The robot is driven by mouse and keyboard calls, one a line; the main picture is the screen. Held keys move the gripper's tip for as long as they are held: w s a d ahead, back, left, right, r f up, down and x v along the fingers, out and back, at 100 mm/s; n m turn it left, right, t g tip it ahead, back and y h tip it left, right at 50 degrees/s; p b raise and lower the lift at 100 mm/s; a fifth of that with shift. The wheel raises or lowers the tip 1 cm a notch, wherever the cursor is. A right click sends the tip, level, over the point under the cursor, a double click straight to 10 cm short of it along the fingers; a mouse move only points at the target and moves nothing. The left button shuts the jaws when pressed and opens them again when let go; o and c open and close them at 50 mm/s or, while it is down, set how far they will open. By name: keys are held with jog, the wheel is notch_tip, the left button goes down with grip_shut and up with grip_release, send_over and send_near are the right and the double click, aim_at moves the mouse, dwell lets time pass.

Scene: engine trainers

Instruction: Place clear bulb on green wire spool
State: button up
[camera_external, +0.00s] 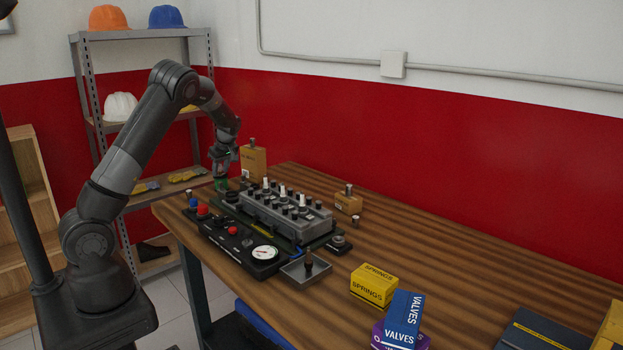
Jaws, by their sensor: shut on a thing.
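The green wire spool (221,184) stands at the far left end of the wooden table, just beyond the engine trainer. My gripper (222,168) points down right above the spool. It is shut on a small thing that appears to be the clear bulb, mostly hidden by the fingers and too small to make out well. I cannot tell whether the held thing touches the spool.
The engine trainer (285,213) with upright pegs stands right of the spool. Cardboard boxes (253,162) and (348,202) stand behind it. A grey tray (303,273), a yellow SPRINGS box (374,285) and a blue VALVES box (404,318) are nearer.

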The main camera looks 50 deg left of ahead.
jog(key=o, duration=0.9)
jog(key=shift+f, duration=0.1)
jog(key=shift+o, duration=0.2)
jog(key=s+v, duration=0.1)
jog(key=v, duration=1)
jog(key=s+d+r+m+t+h, duration=0.2)
jog(key=s+d+r+m+h, duration=0.1)
jog(key=s+d+r+m, duration=0.5)
jog(key=s+d+m+t+h, duration=0.1)
jog(key=s+d+m+t, duration=0.3)
jog(key=s+d+m, duration=0.7)
jog(key=s+d, duration=0.8)
jog(key=s, duration=0.2)
jog(key=shift+s+f+m+h, duration=0.2)
jog(key=shift+s+m+h, duration=0.1)
jog(key=shift+s, duration=0.05)
